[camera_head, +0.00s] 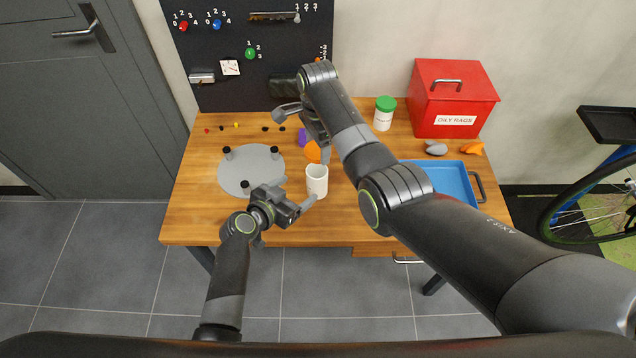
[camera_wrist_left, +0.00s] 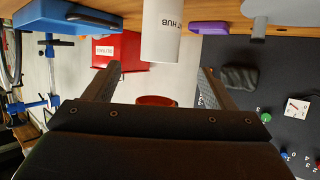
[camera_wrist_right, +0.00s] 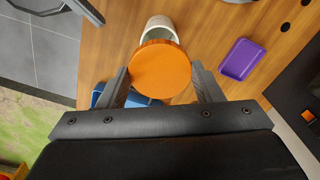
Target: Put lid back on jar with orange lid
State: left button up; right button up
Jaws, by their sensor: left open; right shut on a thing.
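The white jar (camera_head: 317,183) stands upright and open on the table's front middle. It shows lettering in the left wrist view (camera_wrist_left: 160,35). My left gripper (camera_head: 299,190) is open beside the jar; in its wrist view the jar lies ahead, in line with the gap between the fingers. My right gripper (camera_wrist_right: 160,72) is shut on the orange lid (camera_wrist_right: 160,68), holding it by its edges. In the head view the lid (camera_head: 313,152) appears just behind the jar. In the right wrist view it covers part of the jar's mouth (camera_wrist_right: 158,30); their exact spacing is unclear.
A purple tray (camera_wrist_right: 242,60) lies behind the lid. A grey disc (camera_head: 250,170) with black posts is at left. A blue tray (camera_head: 445,180), a green-lidded jar (camera_head: 384,115) and a red rags box (camera_head: 450,100) are at right. A dark pegboard (camera_head: 250,60) stands at the back.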

aim_at(323, 171)
pick_arm(q)
jog(key=shift+x, duration=5.4)
pick_arm(e)
jog(key=shift+a+r, duration=0.1)
pick_arm(q)
jog(key=shift+w+r, duration=0.1)
jog(key=c, duration=1.5)
pick_arm(e)
jog(key=shift+f, duration=2.5)
